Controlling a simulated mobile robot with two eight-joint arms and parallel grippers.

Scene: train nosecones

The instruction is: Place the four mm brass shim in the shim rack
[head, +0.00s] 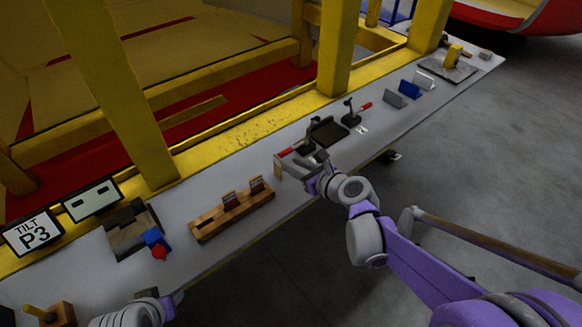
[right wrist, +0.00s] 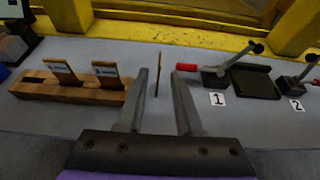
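The wooden shim rack (head: 205,234) lies on the bench, left of my right gripper; it also shows in the right wrist view (right wrist: 100,96). Two brown shims with labels stand upright in its slots. A third thin tan shim (head: 278,167) is upright beside my right gripper (head: 307,170), right of the rack. In the right wrist view this shim (right wrist: 157,74) appears edge-on between the open fingers, with gaps on both sides. Its label is not readable, and what supports it is unclear. My left gripper (head: 152,296) is partly visible at the bottom; its fingers are unclear.
Red-handled clamps and a dark plate (head: 325,132) stand right of my right gripper, near number cards. A dark block with a blue and red part (head: 133,230) is left of the rack. Yellow posts rise along the bench's back edge.

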